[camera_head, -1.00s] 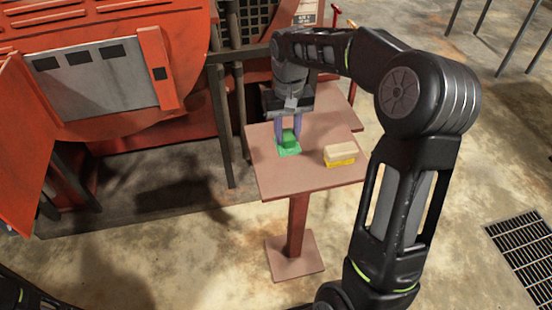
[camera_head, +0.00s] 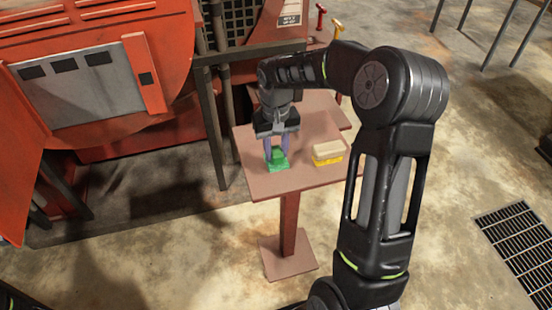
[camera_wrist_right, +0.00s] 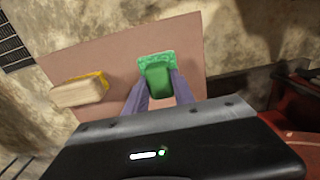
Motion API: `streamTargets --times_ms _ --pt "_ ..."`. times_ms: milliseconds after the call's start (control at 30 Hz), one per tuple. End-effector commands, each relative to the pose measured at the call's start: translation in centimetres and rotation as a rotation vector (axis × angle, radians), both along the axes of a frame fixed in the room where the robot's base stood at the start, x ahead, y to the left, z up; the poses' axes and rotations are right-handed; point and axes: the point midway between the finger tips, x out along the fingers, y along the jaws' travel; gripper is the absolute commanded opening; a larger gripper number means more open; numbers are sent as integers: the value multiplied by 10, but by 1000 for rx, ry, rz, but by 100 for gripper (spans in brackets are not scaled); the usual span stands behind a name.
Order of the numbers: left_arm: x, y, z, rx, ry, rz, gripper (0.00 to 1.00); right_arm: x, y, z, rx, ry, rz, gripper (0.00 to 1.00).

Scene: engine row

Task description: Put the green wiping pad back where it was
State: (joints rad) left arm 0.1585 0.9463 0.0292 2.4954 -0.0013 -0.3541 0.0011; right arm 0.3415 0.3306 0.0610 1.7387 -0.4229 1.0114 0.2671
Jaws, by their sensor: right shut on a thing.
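The green wiping pad (camera_head: 278,162) is at the left front part of a small brownish-pink table (camera_head: 262,188). It has a flat base and a raised green grip block on top. My right gripper (camera_head: 278,156) points down over it, with its purple-grey fingers shut on the grip block. In the right wrist view the pad (camera_wrist_right: 157,60) shows between the fingertips (camera_wrist_right: 158,88), over the table top. The pad looks to be on or just above the table; I cannot tell which. My left gripper is not in view.
A yellow block with a beige top (camera_head: 328,153) lies on the table to the right of the pad. Orange-red machinery (camera_head: 100,70) stands behind and to the left. A floor grate (camera_head: 515,240) is at the right. The table's front is bare.

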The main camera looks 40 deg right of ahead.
Motion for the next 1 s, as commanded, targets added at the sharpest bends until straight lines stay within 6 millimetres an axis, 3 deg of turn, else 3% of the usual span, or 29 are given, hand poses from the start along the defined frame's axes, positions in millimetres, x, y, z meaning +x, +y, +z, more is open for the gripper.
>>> streamTargets --times_ms 167,400,633,667,900,1000 --pt "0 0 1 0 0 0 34 0 0 -5 1 2 0 0" --pt "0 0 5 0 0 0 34 -1 0 -35 1 2 0 0" --pt "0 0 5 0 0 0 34 0 0 -38 0 0 0 0" --pt "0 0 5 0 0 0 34 0 0 -38 0 0 0 32" --pt "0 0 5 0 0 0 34 0 0 -37 0 0 0 51" --pt "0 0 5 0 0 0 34 0 0 -37 0 0 0 52"
